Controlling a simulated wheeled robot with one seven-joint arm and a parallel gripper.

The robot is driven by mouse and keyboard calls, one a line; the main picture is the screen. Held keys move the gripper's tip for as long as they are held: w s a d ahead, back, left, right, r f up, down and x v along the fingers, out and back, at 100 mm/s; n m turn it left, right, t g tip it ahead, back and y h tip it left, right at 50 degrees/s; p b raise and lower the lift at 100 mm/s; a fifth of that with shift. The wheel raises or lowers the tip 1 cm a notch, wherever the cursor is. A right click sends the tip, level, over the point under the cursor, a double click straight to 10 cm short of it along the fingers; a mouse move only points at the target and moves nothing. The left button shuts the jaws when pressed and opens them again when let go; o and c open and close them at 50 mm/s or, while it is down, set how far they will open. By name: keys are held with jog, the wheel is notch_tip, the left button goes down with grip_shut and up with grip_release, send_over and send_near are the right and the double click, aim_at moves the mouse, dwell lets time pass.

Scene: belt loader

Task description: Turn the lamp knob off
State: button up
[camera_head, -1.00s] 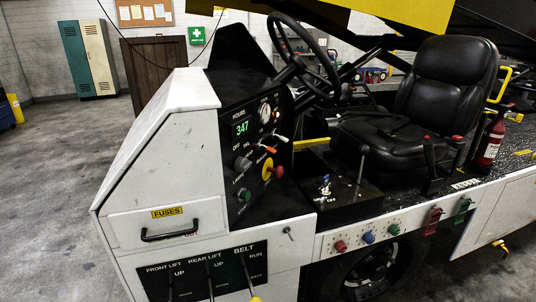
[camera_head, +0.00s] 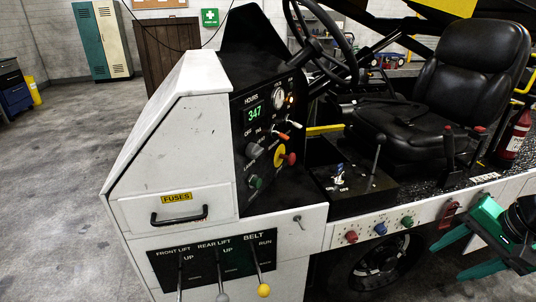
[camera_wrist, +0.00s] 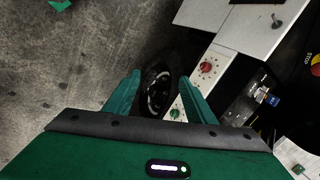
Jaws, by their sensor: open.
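The black dash panel (camera_head: 265,130) shows a grey rotary knob (camera_head: 254,151) below small white labels that include "OFF". A row of red (camera_head: 351,237), blue (camera_head: 380,229) and green (camera_head: 407,222) knobs sits on the lower white side strip. My gripper (camera_head: 450,262) is open and empty at the lower right, apart from the panel. Its green fingers also show in the wrist view (camera_wrist: 160,80).
The steering wheel (camera_head: 322,35) and black seat (camera_head: 465,80) stand behind the panel. Lift and belt levers (camera_head: 259,270) stick out at the front below the fuse drawer (camera_head: 176,208). A fire extinguisher (camera_head: 516,135) is at the right. Open floor lies to the left.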

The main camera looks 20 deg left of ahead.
jog(key=w+a+m+y, duration=0.2)
jog(key=w+a+y, duration=0.25)
jog(key=a, duration=0.85)
jog(key=m+t+y, duration=0.1)
jog(key=m+y, duration=0.9)
jog(key=m, duration=0.1)
send_near(261, 152)
jog(key=x, duration=0.9)
jog(key=shift+a, duration=0.15)
jog(key=c, duration=1)
